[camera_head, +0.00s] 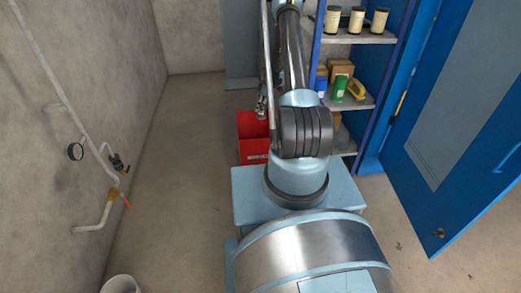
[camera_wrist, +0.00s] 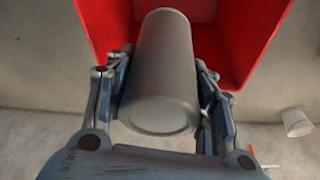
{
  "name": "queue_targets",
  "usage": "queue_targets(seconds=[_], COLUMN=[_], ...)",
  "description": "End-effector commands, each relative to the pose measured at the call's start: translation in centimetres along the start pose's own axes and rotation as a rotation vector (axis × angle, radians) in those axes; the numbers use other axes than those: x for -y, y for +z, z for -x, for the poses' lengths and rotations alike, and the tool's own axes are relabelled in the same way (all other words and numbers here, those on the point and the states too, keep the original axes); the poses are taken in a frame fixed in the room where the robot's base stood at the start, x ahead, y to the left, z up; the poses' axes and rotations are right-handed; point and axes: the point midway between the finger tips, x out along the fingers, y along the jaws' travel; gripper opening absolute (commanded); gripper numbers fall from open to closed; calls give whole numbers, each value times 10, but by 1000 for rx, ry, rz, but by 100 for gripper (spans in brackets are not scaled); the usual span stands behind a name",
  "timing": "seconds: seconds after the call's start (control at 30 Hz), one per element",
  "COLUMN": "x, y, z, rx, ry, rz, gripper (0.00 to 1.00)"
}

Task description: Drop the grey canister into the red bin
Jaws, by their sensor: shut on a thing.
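The grey canister (camera_wrist: 160,75) is a plain cylinder in the middle of the wrist view. My gripper (camera_wrist: 162,85) is shut on it, with one finger on each side. The red bin (camera_wrist: 245,45) lies behind the canister in the wrist view, and the canister overlaps its opening. In the head view the red bin (camera_head: 252,130) stands on the floor left of the shelf cabinet, partly hidden by my arm. My gripper (camera_head: 261,108) shows only in small part there, above the bin. The canister cannot be made out in the head view.
A blue cabinet (camera_head: 318,55) with loaded shelves stands right of the bin, its blue door (camera_head: 462,110) open. A pale bucket (camera_head: 121,284) stands at the lower left. Floor left of the bin is clear.

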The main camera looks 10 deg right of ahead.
Motion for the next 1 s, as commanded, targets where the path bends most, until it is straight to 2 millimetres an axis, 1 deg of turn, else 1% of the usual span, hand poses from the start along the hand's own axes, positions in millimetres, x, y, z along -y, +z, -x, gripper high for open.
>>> queue_targets(seconds=[0.03, 0.2, 0.4, 0.57, 0.8, 0.83, 0.87, 0.9, 0.93, 1.0], x=[0, 0, 0, 0, 0, 0, 0, 0, 0, 0], y=[2, 6, 10, 11, 11, 10, 10, 10, 10, 10], z=[-6, -22, -35, -39, -39, -39, -39, -39, -39, -39], rx=[0, 0, 0, 0, 0, 0, 0, 0, 0, 0], ry=[0, 0, 0, 0, 0, 0, 0, 0, 0, 0], rz=[0, 0, 0, 0, 0, 0, 0, 0, 0, 0], gripper=[2, 2, 2, 2, 2, 52, 59, 68, 73, 73])
